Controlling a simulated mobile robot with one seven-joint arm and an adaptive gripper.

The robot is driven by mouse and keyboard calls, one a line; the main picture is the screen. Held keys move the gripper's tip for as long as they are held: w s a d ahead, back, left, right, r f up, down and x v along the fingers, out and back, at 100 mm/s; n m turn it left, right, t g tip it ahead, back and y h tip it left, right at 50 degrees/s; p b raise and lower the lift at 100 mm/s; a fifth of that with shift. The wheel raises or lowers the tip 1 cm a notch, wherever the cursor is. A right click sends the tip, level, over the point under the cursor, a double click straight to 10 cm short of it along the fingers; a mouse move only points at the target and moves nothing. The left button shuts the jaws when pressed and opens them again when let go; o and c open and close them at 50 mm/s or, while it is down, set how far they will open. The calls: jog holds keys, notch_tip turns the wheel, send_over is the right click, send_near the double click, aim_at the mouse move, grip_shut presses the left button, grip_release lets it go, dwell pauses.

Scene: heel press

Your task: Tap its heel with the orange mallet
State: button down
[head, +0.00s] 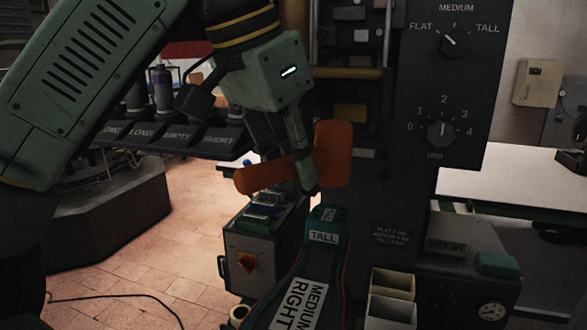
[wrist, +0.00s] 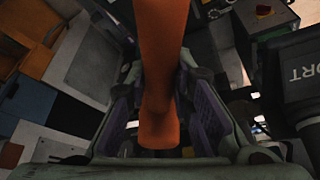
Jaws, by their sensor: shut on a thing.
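The orange mallet (head: 333,150) is in my gripper (head: 298,178) in the head view, with orange showing on both sides of the fingers. In the wrist view the orange mallet (wrist: 162,60) runs from the top edge down between the fingers of my gripper (wrist: 165,110), which are shut on it. Below is a dark form (head: 300,292) labelled "MEDIUM RIGHT". Its raised far end, the heel (head: 325,236), carries a "TALL" label. The mallet is above this end and appears apart from it; the exact gap cannot be told.
A dark panel (head: 440,95) with two knobs stands behind on the right. Pale bins (head: 390,297) and a gauge (head: 492,312) are right of the form. A box with a red switch (head: 248,262) is to its left. A labelled bin rack (head: 190,140) is at the left.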

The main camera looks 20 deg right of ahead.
jog(key=shift+f+p, duration=0.35)
jog(key=shift+f, duration=0.5)
jog(key=shift+r+b, duration=0.35)
jog(key=shift+r, duration=0.45)
jog(key=shift+f, duration=0.8)
jog(key=shift+r, duration=0.7)
